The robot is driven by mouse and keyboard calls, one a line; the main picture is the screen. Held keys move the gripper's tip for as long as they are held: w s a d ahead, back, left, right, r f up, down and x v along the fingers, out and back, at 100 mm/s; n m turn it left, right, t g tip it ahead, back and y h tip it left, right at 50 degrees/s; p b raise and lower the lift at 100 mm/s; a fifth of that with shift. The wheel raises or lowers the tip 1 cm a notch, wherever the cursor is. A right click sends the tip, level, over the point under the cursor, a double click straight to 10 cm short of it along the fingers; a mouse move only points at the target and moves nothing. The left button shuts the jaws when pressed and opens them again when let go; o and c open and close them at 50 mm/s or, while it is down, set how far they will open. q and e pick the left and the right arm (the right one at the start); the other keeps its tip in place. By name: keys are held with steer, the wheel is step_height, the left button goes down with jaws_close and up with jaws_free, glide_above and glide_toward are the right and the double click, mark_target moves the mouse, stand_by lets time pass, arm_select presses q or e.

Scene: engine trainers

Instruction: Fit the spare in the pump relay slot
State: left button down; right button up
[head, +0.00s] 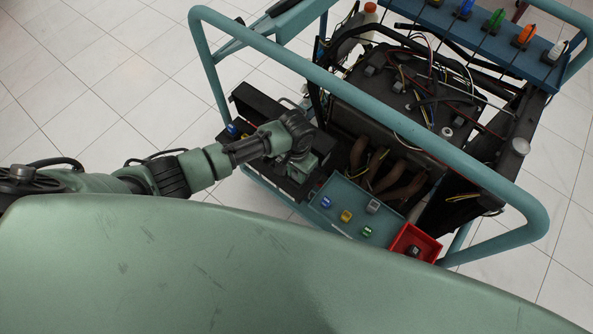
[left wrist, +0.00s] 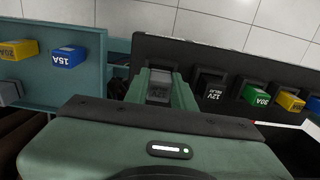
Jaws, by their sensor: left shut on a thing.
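My left gripper (head: 303,168) is over the near end of the black fuse box (head: 258,100), beside the teal tray (head: 343,192). In the left wrist view the gripper (left wrist: 159,88) is shut on a dark grey block, seemingly the spare relay (left wrist: 158,93). The block is between the fingers at the left end of the fuse box (left wrist: 215,50). Its underside and the slot below are hidden, so I cannot tell whether it is seated. A black 12V relay (left wrist: 212,91) stands in the box just right of the fingers. My right gripper is not in view.
The box also holds a green fuse (left wrist: 257,96) and a yellow fuse (left wrist: 290,101). The tray holds several small blocks, including a grey one (head: 373,207). A red bin (head: 396,240) holds a dark block (head: 413,250). A teal frame rail (head: 400,128) crosses above the engine.

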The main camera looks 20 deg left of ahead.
arm_select(q)
steer(key=shift+f+b, duration=0.45)
steer(key=shift+f, duration=0.2)
stand_by(0.8)
steer(key=c, duration=1.1)
jaws_free()
steer(key=shift+s, duration=0.15)
steer(key=shift+s+d+f, duration=0.1)
steer(key=shift+d, duration=0.1)
steer(key=shift+r+p, duration=0.9)
steer(key=shift+p, duration=0.05)
steer(key=shift+w+a+r+p, duration=0.15)
steer(key=shift+w+r+p, duration=0.05)
steer(key=shift+r+p, duration=0.8)
steer(key=shift+a+r+p, duration=0.1)
steer(key=shift+r+p, duration=1.65)
steer(key=shift+p, duration=0.35)
